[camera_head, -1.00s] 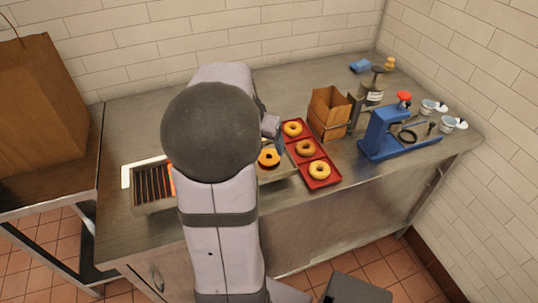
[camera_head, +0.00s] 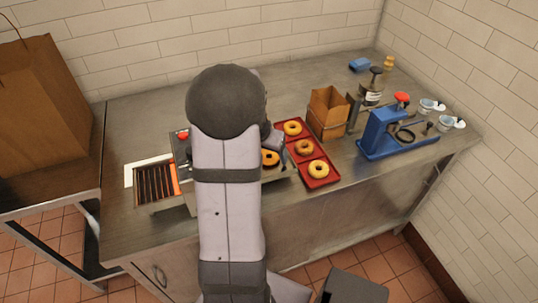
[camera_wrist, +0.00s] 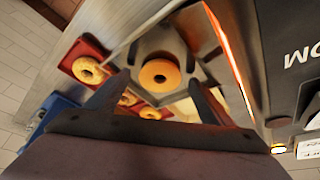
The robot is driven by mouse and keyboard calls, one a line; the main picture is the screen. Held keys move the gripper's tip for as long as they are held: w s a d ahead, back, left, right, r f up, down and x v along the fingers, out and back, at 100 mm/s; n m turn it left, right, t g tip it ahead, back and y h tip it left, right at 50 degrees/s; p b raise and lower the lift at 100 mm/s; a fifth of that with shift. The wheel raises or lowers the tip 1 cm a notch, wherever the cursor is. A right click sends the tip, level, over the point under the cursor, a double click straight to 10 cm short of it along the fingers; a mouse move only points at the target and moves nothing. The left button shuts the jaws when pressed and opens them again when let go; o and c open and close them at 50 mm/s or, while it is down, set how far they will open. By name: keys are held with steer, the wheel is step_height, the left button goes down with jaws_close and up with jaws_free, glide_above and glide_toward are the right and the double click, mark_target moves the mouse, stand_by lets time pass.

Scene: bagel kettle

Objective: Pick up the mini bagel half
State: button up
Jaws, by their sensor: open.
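My gripper (camera_wrist: 160,88) is open and empty in the wrist view, its two dark fingers spread apart. An orange-brown bagel piece with a hole (camera_wrist: 160,75) lies in a metal tray or basin beyond the fingertips, between them in the picture and apart from them.
A red tray (camera_head: 326,180) with several bagels stands right of the metal tray. A cardboard box (camera_head: 328,112) and a blue press (camera_head: 385,132) stand further right. A glowing heater grill (camera_head: 156,184) lies left of my arm. The counter's back left is clear.

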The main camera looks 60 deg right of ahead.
steer(key=shift+d+f, duration=0.1)
steer(key=shift+f, duration=0.2)
steer(key=c, duration=1.2)
steer(key=shift+r, duration=0.1)
step_height(320, 180, up, 10)
steer(key=b, duration=0.2)
